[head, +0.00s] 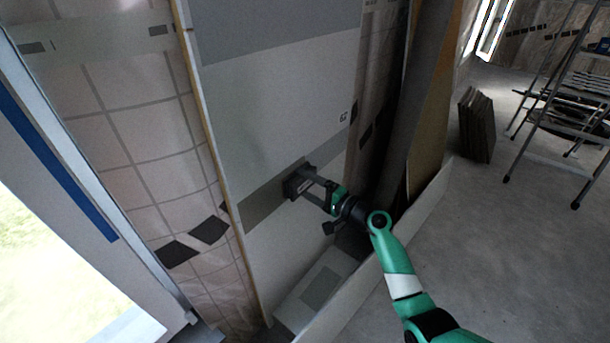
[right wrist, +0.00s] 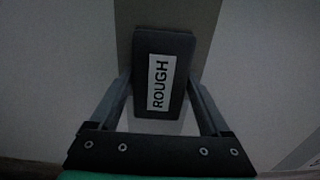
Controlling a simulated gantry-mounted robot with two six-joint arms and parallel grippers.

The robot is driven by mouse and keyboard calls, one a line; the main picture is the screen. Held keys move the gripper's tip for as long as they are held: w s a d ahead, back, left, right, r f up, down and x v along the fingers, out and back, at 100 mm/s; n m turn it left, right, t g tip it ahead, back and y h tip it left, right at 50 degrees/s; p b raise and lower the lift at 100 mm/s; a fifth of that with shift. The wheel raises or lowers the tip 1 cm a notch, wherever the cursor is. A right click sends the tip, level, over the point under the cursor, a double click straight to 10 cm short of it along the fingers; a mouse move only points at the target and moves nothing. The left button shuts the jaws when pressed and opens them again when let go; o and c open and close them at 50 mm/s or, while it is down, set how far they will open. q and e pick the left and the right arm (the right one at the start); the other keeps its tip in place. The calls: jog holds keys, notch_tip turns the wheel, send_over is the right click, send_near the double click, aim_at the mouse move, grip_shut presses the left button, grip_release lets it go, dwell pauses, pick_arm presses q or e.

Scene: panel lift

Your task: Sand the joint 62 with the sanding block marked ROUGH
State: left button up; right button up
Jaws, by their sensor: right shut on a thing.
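The wall panel (head: 275,115) is pale, with a grey strip (head: 262,206) slanting across its lower part. A small label reading 62 (head: 343,118) is on the panel near its right edge, just above the right end of this strip. My right gripper (head: 300,186) is shut on the dark sanding block (head: 291,188), which is at the strip; whether it touches cannot be told. In the right wrist view the block (right wrist: 143,108) shows its white ROUGH label between the fingers, with the grey strip (right wrist: 205,18) behind it. My left gripper is out of view.
A window frame (head: 60,150) stands at the left, beside tiled wall (head: 140,120). A low pale board (head: 425,210) runs right of the panel. A stepladder (head: 545,125) and stacked dark boards (head: 477,125) stand at the right. The floor (head: 500,250) between is clear.

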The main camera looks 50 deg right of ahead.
aim_at(323, 156)
jog(key=shift+s+d+r, duration=0.1)
jog(key=shift+s+d, duration=0.05)
jog(key=shift+d, duration=3.25)
jog(key=shift+s+d, duration=0.1)
jog(key=shift+d, duration=3.25)
